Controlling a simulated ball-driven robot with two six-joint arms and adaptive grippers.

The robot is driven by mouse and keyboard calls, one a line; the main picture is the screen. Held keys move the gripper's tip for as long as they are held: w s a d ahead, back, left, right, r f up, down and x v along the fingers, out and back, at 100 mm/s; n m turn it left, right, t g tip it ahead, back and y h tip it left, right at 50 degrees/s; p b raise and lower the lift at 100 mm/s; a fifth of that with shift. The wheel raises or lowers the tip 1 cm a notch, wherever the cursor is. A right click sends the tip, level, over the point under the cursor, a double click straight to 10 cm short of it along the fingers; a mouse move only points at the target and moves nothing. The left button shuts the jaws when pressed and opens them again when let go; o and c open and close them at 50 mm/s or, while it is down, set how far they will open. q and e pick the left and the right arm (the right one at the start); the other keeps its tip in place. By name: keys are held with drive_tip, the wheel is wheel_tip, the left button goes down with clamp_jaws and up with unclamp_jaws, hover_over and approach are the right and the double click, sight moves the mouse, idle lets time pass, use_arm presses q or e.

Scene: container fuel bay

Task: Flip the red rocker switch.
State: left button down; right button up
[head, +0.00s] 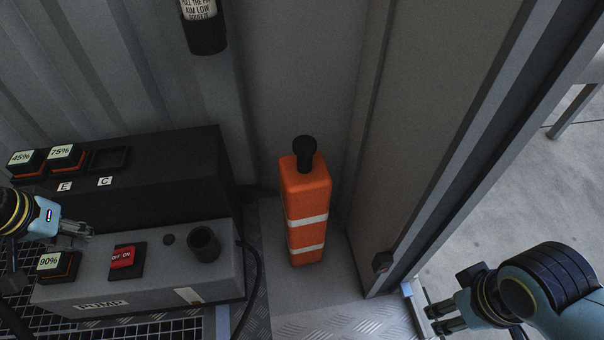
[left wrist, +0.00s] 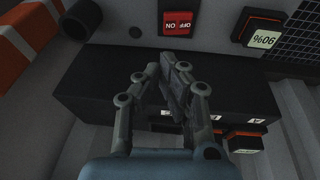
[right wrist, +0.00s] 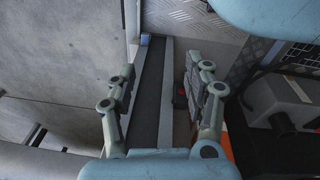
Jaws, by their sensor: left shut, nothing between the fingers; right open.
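The red rocker switch (head: 122,257) is marked OFF and ON and sits in a black frame on top of the grey pump box (head: 190,265). It also shows in the left wrist view (left wrist: 178,24), upside down, beyond my fingertips. My left gripper (head: 88,232) is shut and empty, above the pump box's back left part, to the left of the switch and apart from it. Its fingers show closed in the left wrist view (left wrist: 166,62). My right gripper (head: 432,318) is open and empty by the door edge at the right, far from the switch.
A 90% battery block (head: 55,264) sits left of the switch, and a black round socket (head: 204,244) right of it. Behind is a black charger (head: 150,180) with 45% (head: 26,160) and 75% (head: 66,155) blocks. An orange canister (head: 306,205) stands to the right.

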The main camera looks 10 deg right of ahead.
sight(134, 249)
use_arm(q)
drive_tip(key=shift+w+a+b, duration=0.25)
drive_tip(key=shift+w+b, duration=0.05)
drive_tip(key=shift+w, duration=0.9)
use_arm(e)
drive_tip(key=shift+s+f, duration=0.8)
drive_tip(key=shift+f, duration=0.1)
use_arm(q)
drive_tip(key=shift+f, duration=0.1)
